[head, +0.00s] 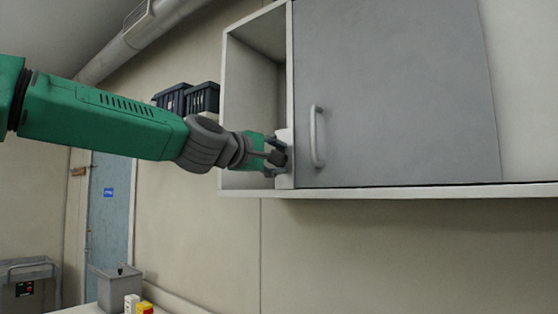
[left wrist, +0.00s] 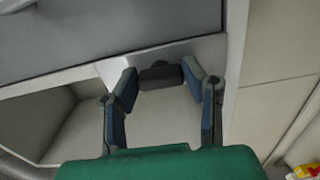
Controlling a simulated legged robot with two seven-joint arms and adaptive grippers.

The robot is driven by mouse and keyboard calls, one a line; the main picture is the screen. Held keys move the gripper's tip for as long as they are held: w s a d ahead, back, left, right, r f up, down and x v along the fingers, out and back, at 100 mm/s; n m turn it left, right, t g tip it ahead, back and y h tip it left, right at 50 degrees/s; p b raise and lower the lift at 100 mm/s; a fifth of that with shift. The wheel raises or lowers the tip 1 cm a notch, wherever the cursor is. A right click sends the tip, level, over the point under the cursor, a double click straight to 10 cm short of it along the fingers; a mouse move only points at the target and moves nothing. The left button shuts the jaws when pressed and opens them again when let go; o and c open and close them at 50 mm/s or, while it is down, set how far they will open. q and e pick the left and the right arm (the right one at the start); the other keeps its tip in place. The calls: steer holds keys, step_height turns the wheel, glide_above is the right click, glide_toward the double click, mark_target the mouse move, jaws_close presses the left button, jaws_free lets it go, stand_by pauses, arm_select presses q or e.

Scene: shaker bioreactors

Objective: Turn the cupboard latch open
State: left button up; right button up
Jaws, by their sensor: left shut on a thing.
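The cupboard (head: 390,192) hangs on the wall, with a flat grey door (head: 400,90) that is closed and has a pale upright bar handle (head: 317,137). The latch is a small dark knob on the white strip left of the door; it shows in the left wrist view (left wrist: 160,74). My left gripper (head: 277,155) reaches in from the left and is shut on the latch, with one finger on each side of it in the left wrist view (left wrist: 160,82). The fingers partly hide the latch in the head view. My right gripper is in neither view.
An open cupboard compartment (head: 237,90) lies left of the door, behind my gripper. Dark crates (head: 203,98) stand to its left. A grey box (head: 120,288) and small yellow and white items (head: 145,307) sit low at left. The wall below the cupboard is clear.

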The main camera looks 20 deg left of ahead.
arm_select(q)
steer(key=shift+d+f, duration=0.15)
steer(key=shift+f, duration=0.3)
steer(key=o, duration=1)
steer(key=shift+o, duration=0.8)
steer(key=shift+a+r, duration=0.2)
steer(key=shift+s, duration=0.1)
steer(key=v, duration=1.1)
steer(key=shift+s+a, duration=0.25)
steer(key=shift+s, duration=0.1)
